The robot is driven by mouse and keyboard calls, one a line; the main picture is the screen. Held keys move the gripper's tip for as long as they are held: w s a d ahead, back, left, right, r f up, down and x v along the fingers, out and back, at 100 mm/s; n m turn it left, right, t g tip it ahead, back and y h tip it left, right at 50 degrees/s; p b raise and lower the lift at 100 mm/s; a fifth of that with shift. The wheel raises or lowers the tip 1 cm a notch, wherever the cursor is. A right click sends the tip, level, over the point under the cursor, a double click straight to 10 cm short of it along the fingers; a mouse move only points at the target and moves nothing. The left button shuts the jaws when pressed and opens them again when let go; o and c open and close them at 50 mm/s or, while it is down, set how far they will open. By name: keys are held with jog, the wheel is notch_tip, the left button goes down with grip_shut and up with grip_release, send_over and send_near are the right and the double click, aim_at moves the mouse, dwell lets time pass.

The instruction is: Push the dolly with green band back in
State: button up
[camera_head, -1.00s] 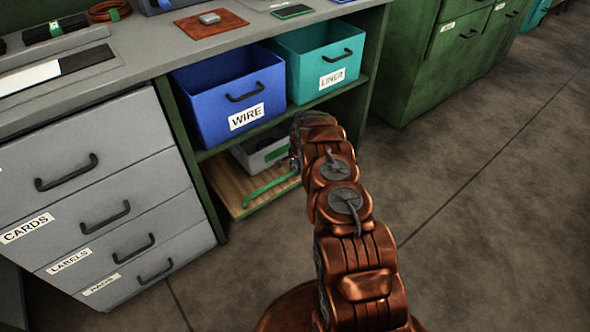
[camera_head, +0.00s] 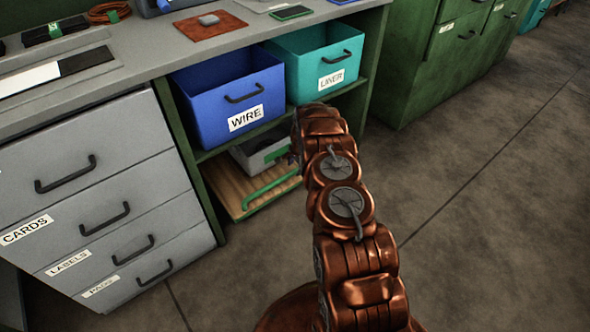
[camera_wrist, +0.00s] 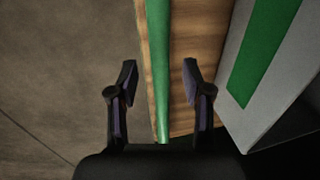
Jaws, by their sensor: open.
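The dolly (camera_head: 226,186) is a low wooden board under the shelf with the blue and teal bins. A green bar (camera_head: 270,188) runs along its front edge, and a grey box with a green band (camera_head: 262,152) sits on it. In the wrist view, my gripper (camera_wrist: 160,80) is open, with one finger on each side of the green bar (camera_wrist: 159,65). The wooden board (camera_wrist: 198,50) lies beneath the right finger, and the grey box with its green band (camera_wrist: 265,50) is further right. In the head view my arm hides the gripper and the dolly's right part.
A blue bin labelled WIRE (camera_head: 228,95) and a teal bin labelled LINER (camera_head: 312,65) stand on the shelf above. Grey drawers (camera_head: 90,190) stand at left, a green cabinet (camera_head: 430,60) at right. The floor (camera_head: 480,200) in front is clear.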

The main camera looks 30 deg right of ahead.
notch_tip(320, 180, up, 9)
jog(key=s, duration=0.1)
jog(key=shift+s, duration=0.4)
jog(key=shift+d+f, duration=0.1)
